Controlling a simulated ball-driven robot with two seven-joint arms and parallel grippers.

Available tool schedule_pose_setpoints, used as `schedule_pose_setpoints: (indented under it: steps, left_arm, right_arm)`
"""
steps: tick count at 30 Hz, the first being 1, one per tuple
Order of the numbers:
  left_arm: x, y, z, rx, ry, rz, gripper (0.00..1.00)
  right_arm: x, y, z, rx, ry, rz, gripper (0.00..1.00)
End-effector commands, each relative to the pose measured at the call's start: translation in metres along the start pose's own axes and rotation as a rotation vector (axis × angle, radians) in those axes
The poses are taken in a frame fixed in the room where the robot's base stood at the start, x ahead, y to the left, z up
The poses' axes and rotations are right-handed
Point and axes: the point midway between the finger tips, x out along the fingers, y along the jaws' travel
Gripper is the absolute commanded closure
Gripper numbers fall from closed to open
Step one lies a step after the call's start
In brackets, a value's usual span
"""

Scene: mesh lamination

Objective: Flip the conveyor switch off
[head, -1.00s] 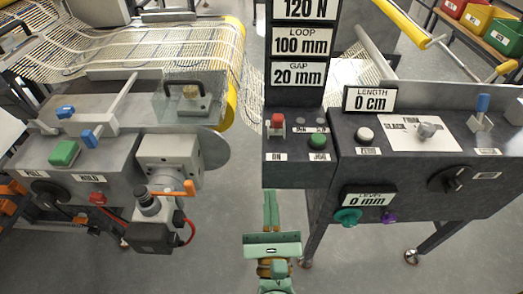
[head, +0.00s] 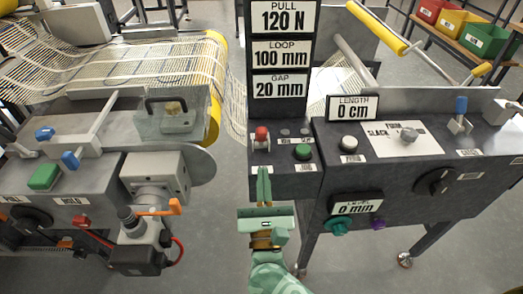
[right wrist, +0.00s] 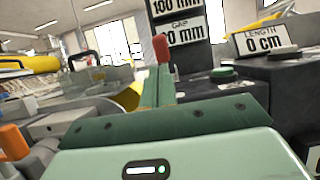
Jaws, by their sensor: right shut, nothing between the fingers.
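A red-capped switch (head: 261,138) stands at the left end of the dark control panel, with a small label below it; it also shows in the right wrist view (right wrist: 161,48). I cannot read any conveyor name on it. My right gripper (head: 264,172) is shut and empty, its fingers pointing up at the panel's front edge just below the switch. In the right wrist view its fingertips (right wrist: 158,72) appear just under the red cap and partly hide the switch's base. I cannot tell whether they touch. My left gripper is not in view.
A green button (head: 303,152) and a white button (head: 349,143) sit right of the switch. The display column (head: 279,104) rises behind it. A grey machine (head: 90,180) with mesh stands left, across a floor gap. A black knob (head: 435,181) protrudes from the panel front.

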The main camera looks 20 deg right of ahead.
Motion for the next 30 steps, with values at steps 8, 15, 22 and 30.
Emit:
schedule_pose_setpoints:
  steps: [8, 15, 22, 30]
  left_arm:
    - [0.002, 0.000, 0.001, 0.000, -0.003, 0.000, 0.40]
    - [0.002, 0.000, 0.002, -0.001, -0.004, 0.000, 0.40]
    - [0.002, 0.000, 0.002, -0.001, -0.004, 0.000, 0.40]
    - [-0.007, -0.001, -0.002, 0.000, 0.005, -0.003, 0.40]
  right_arm:
    - [0.050, 0.000, 0.000, 0.001, -0.001, -0.001, 1.00]
    - [0.066, 0.000, 0.000, 0.000, 0.000, 0.001, 1.00]
    - [0.067, 0.000, 0.000, 0.000, 0.000, 0.001, 1.00]
    - [0.070, -0.004, 0.004, -0.002, 0.014, 0.000, 1.00]
